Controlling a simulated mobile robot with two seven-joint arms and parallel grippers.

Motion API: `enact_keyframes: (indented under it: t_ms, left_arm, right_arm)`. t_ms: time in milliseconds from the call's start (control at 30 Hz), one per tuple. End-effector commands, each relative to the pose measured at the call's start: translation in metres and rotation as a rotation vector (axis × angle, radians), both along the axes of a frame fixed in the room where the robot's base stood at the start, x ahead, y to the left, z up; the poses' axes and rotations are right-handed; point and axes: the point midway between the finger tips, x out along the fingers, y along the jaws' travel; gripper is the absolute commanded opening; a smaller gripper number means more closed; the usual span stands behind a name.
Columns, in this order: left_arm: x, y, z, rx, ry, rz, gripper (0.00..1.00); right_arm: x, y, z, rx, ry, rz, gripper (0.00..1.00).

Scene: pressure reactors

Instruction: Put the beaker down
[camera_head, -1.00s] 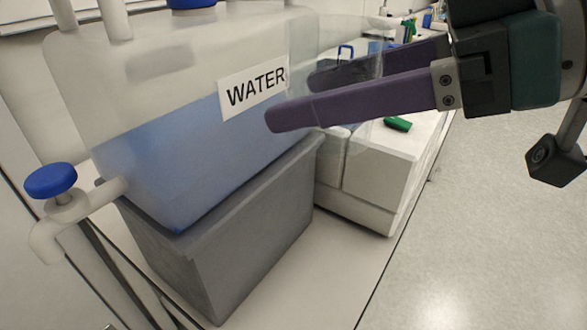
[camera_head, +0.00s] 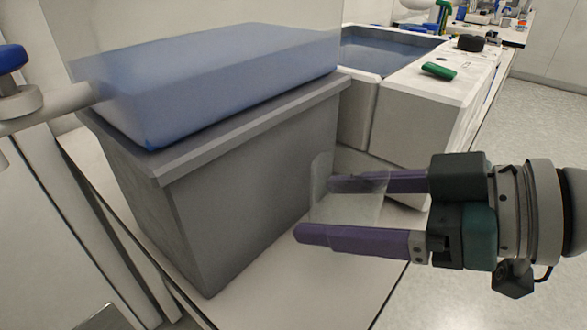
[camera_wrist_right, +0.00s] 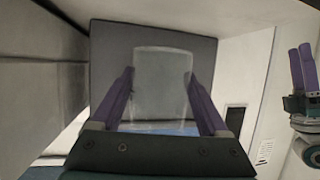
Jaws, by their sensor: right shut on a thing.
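The clear, nearly see-through beaker (camera_head: 338,208) is between the purple fingers of my right gripper (camera_head: 318,208), just right of the grey box. In the right wrist view the beaker (camera_wrist_right: 162,85) shows upright between the two fingers (camera_wrist_right: 160,92), which are shut on its sides. The beaker is low over the white bench (camera_head: 352,285); I cannot tell whether its base touches. My left gripper (camera_wrist_right: 302,68) shows only at the right edge of the right wrist view, with its purple fingers close together; I cannot tell whether they are shut.
The grey box (camera_head: 250,165) with the blue water container (camera_head: 215,75) on it stands left of the beaker. A white water bath (camera_head: 415,120) with a green object (camera_head: 439,70) on its rim stands behind. Bare bench lies in front, with its edge at the right.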

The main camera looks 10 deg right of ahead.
Motion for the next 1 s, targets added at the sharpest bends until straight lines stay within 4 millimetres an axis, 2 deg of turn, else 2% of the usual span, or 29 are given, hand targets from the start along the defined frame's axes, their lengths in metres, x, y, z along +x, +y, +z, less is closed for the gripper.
enact_keyframes:
  t_ms: [100,233,667,700,867,1000]
  left_arm:
    - [0.000,0.001,-0.010,0.003,0.001,-0.002,0.50]
    - [0.000,0.001,-0.017,0.005,0.000,-0.004,0.50]
    - [0.000,0.001,-0.021,0.005,0.000,-0.004,0.50]
    - [0.000,0.001,-0.020,0.004,0.000,-0.003,0.50]
    - [0.000,0.000,-0.020,0.002,0.001,-0.002,0.50]
    - [0.000,-0.001,-0.020,-0.002,0.001,0.000,0.50]
  right_arm:
    - [0.000,0.000,-0.021,0.002,0.004,-0.003,0.10]
    - [0.000,0.000,-0.039,0.002,0.002,-0.003,0.10]
    - [0.000,0.000,-0.045,-0.001,0.000,-0.001,0.10]
    - [0.000,0.000,-0.045,0.000,0.001,0.000,0.80]
    - [0.000,0.000,-0.044,0.000,0.001,0.000,0.98]
    - [0.000,0.000,-0.044,0.000,0.001,0.000,1.00]
